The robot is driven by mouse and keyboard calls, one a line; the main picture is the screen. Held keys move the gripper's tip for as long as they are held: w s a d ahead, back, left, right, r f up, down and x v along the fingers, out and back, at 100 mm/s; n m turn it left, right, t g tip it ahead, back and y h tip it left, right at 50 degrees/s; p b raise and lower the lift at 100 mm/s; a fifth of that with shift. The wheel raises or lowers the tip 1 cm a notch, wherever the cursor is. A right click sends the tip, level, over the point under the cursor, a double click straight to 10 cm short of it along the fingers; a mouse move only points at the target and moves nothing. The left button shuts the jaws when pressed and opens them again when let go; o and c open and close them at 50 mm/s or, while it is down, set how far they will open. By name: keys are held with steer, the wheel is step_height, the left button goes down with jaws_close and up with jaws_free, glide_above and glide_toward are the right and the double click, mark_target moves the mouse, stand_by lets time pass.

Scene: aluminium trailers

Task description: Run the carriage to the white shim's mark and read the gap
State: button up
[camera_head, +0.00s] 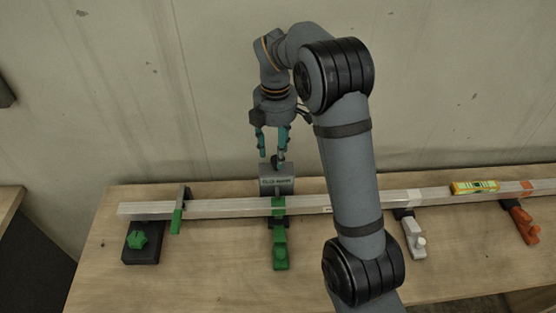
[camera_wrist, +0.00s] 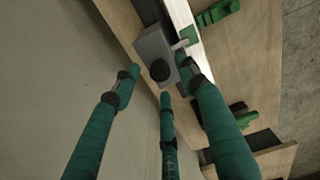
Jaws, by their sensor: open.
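A grey carriage (camera_head: 277,185) with a label on its front and a dark knob on top sits on the long pale aluminium rail (camera_head: 225,207), at the green mark (camera_head: 279,203). My gripper (camera_head: 272,158) is open with teal fingers pointing down, just above the carriage. In the wrist view the carriage (camera_wrist: 152,46) and its black knob (camera_wrist: 160,70) lie between the spread fingertips (camera_wrist: 160,85); I cannot tell whether any finger touches the knob. The white shim (camera_head: 413,241) lies in front of the rail to the right, just beside my arm. My arm hides part of the rail.
A green shim (camera_head: 280,250) is below the carriage and an orange one (camera_head: 524,224) at far right. A yellow level (camera_head: 474,187) lies along the rail.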

mark_target(276, 158)
steer(key=shift+f, duration=1.85)
steer(key=shift+c, duration=0.5)
jaws_close()
